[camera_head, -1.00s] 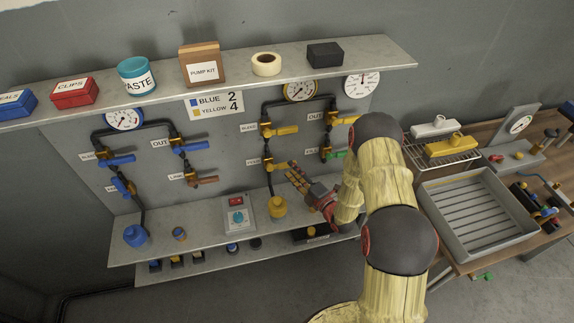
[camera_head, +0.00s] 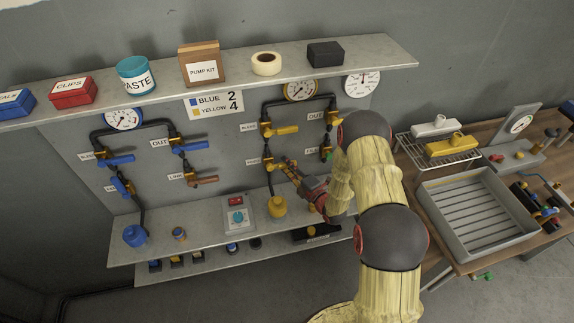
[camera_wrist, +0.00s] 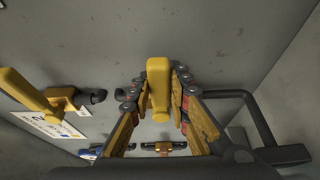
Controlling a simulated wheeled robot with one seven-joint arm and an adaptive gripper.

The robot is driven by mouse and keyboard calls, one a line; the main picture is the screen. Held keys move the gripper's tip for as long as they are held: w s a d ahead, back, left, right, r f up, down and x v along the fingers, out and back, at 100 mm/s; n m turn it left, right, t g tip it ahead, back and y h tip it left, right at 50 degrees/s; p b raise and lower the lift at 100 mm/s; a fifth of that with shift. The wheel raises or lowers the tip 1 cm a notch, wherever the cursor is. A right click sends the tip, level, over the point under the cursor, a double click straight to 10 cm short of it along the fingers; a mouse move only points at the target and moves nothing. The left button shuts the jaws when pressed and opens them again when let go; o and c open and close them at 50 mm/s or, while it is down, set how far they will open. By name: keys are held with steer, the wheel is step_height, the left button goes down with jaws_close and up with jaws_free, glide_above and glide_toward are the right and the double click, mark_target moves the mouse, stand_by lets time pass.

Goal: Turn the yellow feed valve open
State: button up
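The yellow feed valve (camera_head: 267,164) is the lower left valve of the yellow-marked pipe loop on the wall panel. Its lever is largely covered by my gripper (camera_head: 285,166) in the head view. In the wrist view, its yellow lever (camera_wrist: 158,85) points toward the camera between the two fingers of my gripper (camera_wrist: 159,76). The fingers stand on both sides of the lever, very close to it. A thin gap seems to show on the left; contact on the right is unclear.
The upper yellow valve (camera_head: 280,130) sits just above my gripper. A yellow knob (camera_head: 278,207) and a control box (camera_head: 238,215) stand on the ledge below. The blue-handled loop (camera_head: 118,159) is to the left. A shelf (camera_head: 225,83) with boxes runs overhead.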

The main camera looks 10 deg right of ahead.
jaws_close()
stand_by(0.4)
